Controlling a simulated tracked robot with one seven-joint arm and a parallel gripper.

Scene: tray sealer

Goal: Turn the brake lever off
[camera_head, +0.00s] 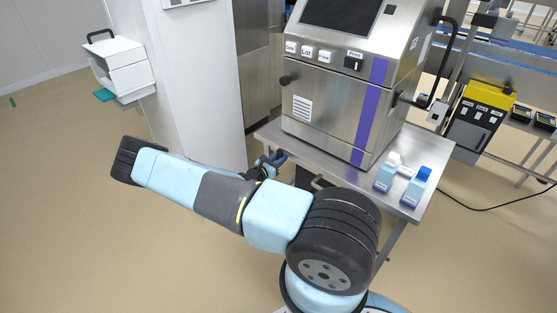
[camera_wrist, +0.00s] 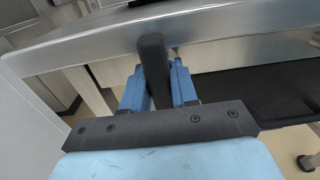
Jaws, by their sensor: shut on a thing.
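In the wrist view, a dark upright lever (camera_wrist: 153,52), taken to be the brake lever, stands at the edge of a steel table (camera_wrist: 215,28). My gripper (camera_wrist: 158,85) has its blue fingers on either side of the lever and is shut on it. The lever's lower part is hidden between the fingers. In the head view, my gripper (camera_head: 270,162) is at the left corner of the steel table (camera_head: 412,199), partly hidden by my arm. I cannot make out the lever clearly there.
A steel machine (camera_head: 325,105) with a dark screen stands on the table. Two small blue-and-white items (camera_head: 387,172) (camera_head: 416,187) stand near its right edge. A white pillar (camera_head: 195,80) is close behind my arm. A yellow-and-black unit (camera_head: 480,115) stands right. The floor at left is clear.

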